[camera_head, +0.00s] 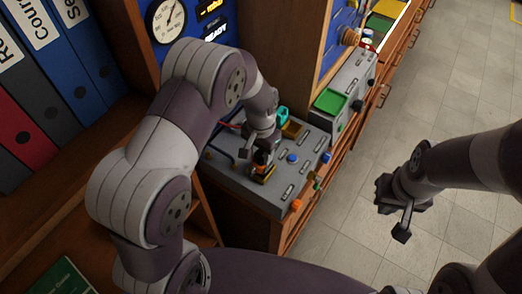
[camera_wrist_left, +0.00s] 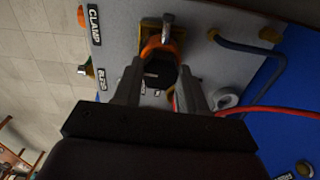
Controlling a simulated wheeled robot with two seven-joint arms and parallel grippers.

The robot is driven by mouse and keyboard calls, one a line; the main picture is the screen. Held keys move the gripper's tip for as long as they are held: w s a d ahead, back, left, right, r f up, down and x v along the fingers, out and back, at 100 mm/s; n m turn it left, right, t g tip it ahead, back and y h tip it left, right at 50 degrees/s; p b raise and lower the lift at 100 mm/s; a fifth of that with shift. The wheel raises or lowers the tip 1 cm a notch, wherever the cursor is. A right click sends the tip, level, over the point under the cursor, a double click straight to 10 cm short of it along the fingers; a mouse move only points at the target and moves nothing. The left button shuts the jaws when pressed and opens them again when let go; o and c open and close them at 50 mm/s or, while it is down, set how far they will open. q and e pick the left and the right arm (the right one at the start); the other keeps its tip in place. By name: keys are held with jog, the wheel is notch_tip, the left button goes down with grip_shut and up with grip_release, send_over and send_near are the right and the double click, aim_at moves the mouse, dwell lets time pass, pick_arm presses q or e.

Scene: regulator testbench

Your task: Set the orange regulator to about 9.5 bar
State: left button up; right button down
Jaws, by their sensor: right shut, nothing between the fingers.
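The orange regulator (camera_head: 262,158) is on the grey bench panel, with a black knob and an orange ring. My left gripper (camera_head: 261,146) reaches down over it. In the left wrist view, the regulator's dark knob (camera_wrist_left: 160,74) lies between the two fingertips of my left gripper (camera_wrist_left: 159,72). I cannot tell whether the fingers press on it. A round white gauge (camera_head: 166,20) is on the blue board; its needle points up and right, but its numbers are too small to read. My right gripper (camera_head: 398,208) is shut and empty, above the floor, away from the bench.
A lit display (camera_head: 215,31) seems to say READY. A teal part (camera_head: 282,114) and a blue button (camera_head: 292,157) are close to the regulator. A blue hose (camera_wrist_left: 248,48) and red hose (camera_wrist_left: 265,112) run nearby. Binders (camera_head: 45,75) stand at left. The floor at right is clear.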

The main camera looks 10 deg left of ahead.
pick_arm(q)
jog(key=shift+n, duration=0.3)
jog(key=n, duration=0.4)
jog(key=shift+n, duration=0.3)
jog(key=n, duration=0.4)
jog(key=shift+w+n+b, duration=0.1)
jog(key=shift+n+b, duration=0.25)
jog(key=shift+n, duration=0.05)
jog(key=o, duration=1.1)
jog(key=shift+c, duration=0.2)
